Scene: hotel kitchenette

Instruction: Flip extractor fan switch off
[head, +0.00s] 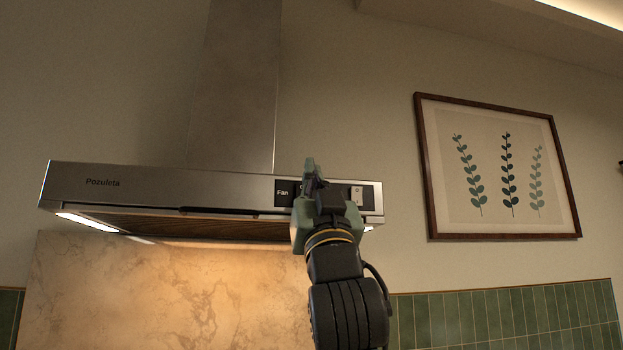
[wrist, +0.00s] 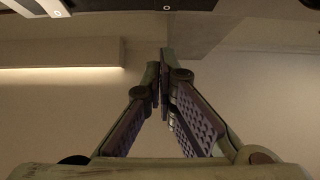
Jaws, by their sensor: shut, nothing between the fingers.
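The extractor hood (head: 150,187) hangs on the wall in the head view, its front panel lettered "Pozuleta". Toward its right end is a dark control strip with the word "Fan" (head: 282,192). My gripper (head: 311,166) is in front of this strip, just right of the word, its fingers pointing up and shut with nothing between them. It covers the middle of the strip, so the fan switch and its position cannot be made out. A pale switch (head: 357,195) shows right of my gripper. In the wrist view the fingertips (wrist: 160,84) meet, below a dark edge with small round marks.
The hood's lights are lit underneath. A framed plant print (head: 498,168) hangs on the wall to the right. Green tiles (head: 500,318) and a marbled splashback (head: 150,290) are below. The wall between hood and print is bare.

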